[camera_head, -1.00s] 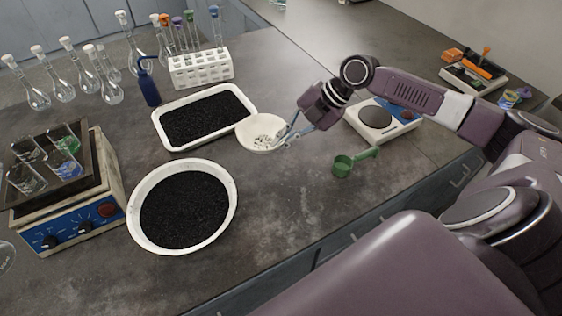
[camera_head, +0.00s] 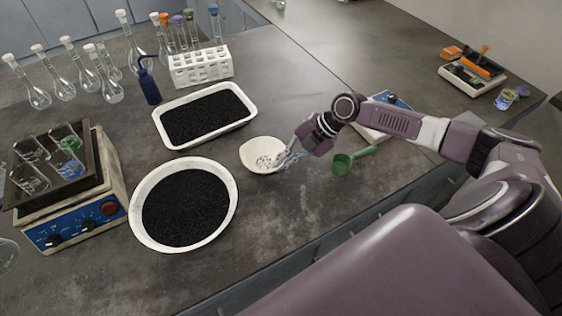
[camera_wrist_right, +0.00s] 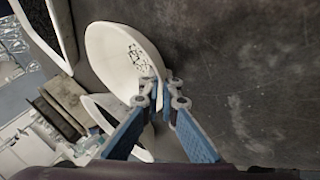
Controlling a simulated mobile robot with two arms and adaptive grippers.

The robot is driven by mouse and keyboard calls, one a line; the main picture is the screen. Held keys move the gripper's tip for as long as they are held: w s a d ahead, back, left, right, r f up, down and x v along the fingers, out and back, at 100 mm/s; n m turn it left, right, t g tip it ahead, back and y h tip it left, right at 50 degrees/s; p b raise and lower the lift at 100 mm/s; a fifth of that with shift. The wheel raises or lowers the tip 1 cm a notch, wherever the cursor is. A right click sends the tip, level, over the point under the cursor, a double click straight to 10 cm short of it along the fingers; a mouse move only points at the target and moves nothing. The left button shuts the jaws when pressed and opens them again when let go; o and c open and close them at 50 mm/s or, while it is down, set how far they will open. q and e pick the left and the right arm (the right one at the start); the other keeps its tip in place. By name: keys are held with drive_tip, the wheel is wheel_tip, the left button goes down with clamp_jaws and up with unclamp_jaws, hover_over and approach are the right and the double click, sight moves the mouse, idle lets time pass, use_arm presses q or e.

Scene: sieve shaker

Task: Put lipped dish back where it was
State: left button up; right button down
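The lipped dish (camera_head: 261,150) is a shallow white round dish with small dark specks on its inner face. My right gripper (camera_head: 287,160) is at its right-hand rim. In the right wrist view the fingertips (camera_wrist_right: 162,92) are closed on the rim of the dish (camera_wrist_right: 115,50), which looks tilted. The parts of the rim between the fingers are hidden. I cannot tell whether the dish touches the bench. My left gripper is not in view.
A white rectangular tray (camera_head: 250,118) and a round white bowl (camera_head: 141,226), both with black granules, stand left of the dish. A green scoop (camera_head: 343,163) and a balance (camera_head: 372,132) lie to the right. The bench front (camera_head: 270,215) is clear.

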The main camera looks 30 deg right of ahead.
drive_tip(key=c, duration=2.2)
unclamp_jaws()
drive_tip(key=shift+f, duration=0.1)
drive_tip(key=shift+o, duration=0.2)
drive_tip(key=shift+d+r, duration=0.2)
drive_tip(key=shift+r, duration=0.1)
drive_tip(key=b+v, duration=0.2)
drive_tip(key=v, duration=0.9)
drive_tip(key=shift+r, duration=0.25)
drive_tip(key=shift+s+d, duration=0.1)
drive_tip(key=shift+d, duration=0.05)
drive_tip(key=shift+s+f, duration=0.1)
